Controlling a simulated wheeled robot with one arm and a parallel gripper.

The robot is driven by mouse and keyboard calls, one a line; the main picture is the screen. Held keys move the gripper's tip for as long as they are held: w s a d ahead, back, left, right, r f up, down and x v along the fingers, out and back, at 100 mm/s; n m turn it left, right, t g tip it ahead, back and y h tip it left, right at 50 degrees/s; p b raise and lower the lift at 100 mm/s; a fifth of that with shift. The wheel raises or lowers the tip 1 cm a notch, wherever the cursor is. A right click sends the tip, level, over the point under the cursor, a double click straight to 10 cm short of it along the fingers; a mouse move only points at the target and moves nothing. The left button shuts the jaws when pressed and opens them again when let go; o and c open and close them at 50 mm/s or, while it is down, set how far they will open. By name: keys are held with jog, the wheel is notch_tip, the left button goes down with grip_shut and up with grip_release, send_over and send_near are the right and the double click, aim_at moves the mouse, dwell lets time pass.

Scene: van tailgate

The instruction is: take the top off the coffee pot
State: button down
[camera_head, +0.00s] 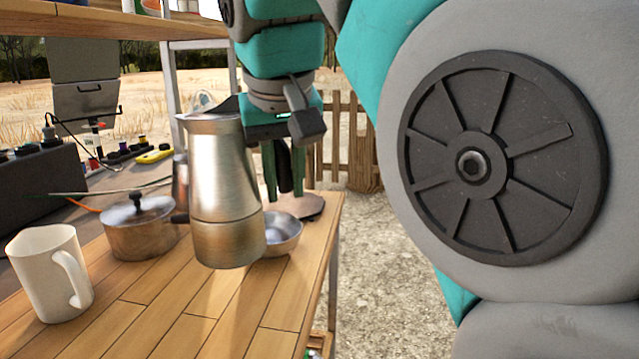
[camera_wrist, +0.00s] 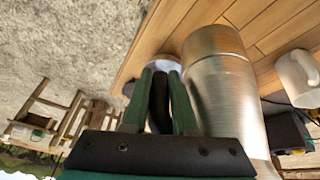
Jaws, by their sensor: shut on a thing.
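The steel coffee pot (camera_head: 222,190) is upright over the front of the wooden table in the head view. Its upper part has a flared spout rim at the top left, and a narrow seam divides it from the base. My gripper (camera_head: 284,190) is at the pot's right side, pointing down, shut on its black handle. In the wrist view, the green fingers of my gripper (camera_wrist: 162,85) flank the dark handle (camera_wrist: 160,112), beside the pot (camera_wrist: 222,85). The pot seems to be raised above the table. A dark part shows at its top, but the lid is not clear.
A white mug (camera_head: 50,275) and a lidded saucepan (camera_head: 140,235) stand left of the pot. A metal bowl (camera_head: 284,238) is behind it, near the table's right edge. A dark unit (camera_head: 40,185) lies at the far left. The front tabletop (camera_head: 150,325) is clear.

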notch_tip(320, 180, down, 9)
jog(key=b, duration=0.5)
dwell(1.2)
jog(key=shift+f+b, duration=0.6)
dwell(1.4)
jog(key=shift+w+n, duration=0.25)
jog(key=shift+n, duration=0.25)
jog(key=shift+y+p, duration=0.3)
jog(key=shift+p, duration=0.1)
jog(key=shift+r+n+p, duration=0.2)
jog(key=shift+n+p, duration=0.1)
jog(key=shift+n, duration=0.5)
jog(key=shift+r, duration=0.2)
